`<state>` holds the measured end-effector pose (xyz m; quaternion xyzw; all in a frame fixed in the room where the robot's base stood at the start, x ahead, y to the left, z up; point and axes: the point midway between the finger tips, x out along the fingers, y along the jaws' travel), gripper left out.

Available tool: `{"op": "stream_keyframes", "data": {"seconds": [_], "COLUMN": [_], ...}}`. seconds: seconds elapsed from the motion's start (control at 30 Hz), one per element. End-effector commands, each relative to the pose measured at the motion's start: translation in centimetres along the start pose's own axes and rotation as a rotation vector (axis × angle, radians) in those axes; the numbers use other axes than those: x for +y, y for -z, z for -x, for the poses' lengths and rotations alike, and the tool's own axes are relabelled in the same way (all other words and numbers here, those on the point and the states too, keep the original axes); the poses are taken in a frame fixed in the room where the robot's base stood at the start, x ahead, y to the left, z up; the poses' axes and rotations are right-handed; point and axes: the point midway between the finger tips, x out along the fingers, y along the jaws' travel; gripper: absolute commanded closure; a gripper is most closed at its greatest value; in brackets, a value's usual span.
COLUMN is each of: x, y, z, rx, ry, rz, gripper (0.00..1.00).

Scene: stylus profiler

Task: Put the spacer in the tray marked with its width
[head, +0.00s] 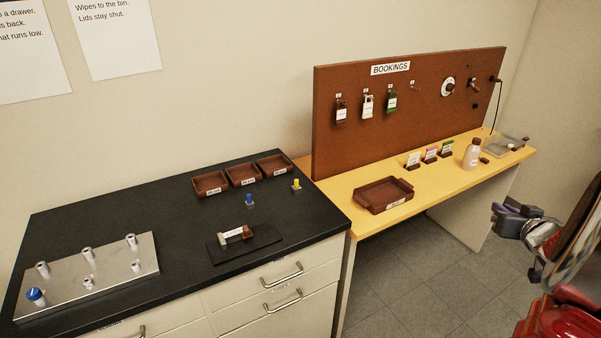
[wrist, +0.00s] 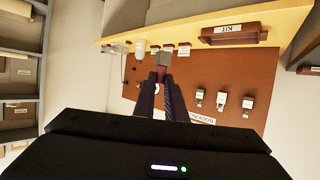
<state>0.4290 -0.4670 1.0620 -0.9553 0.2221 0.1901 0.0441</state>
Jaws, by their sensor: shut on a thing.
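My gripper (head: 503,212) is at the right of the head view, raised over the floor and far from the black counter. In the wrist view my gripper (wrist: 163,82) is shut on a small piece with a grey block end and a dark red part, seemingly the spacer (wrist: 165,63). Its width cannot be read. Three small brown trays, left (head: 210,190), middle (head: 242,182) and right (head: 275,171), stand in a row at the back of the counter. Each has a white label too small to read for certain. They look empty.
A black mat (head: 262,246) on the counter carries a grey and brown piece with a white label. A metal plate with posts (head: 110,278) and blue and yellow pieces also stand there. The wooden desk holds a brown KIT tray (head: 370,203) and a bottle (head: 472,157), beneath the BOOKINGS board (head: 420,110).

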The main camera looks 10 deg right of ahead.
Motion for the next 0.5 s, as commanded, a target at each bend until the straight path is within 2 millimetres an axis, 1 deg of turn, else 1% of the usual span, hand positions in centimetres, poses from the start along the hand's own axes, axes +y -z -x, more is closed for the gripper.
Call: {"op": "stream_keyframes", "data": {"seconds": [0.07,0.17,0.27,0.37,0.5], "x": [-0.4,-1.6,-3.8,-6.7,-11.3], "y": [0.1,0.2,0.4,0.6,0.7], "z": [-0.2,-0.7,-1.5,-2.6,-3.9], "rx": [0.0,0.0,0.0,0.0,0.0], "ry": [0.005,0.017,0.04,0.068,0.11], "rz": [0.002,0.007,0.015,0.027,0.045], "gripper": [1.0,1.0,1.0,1.0,1.0]}}
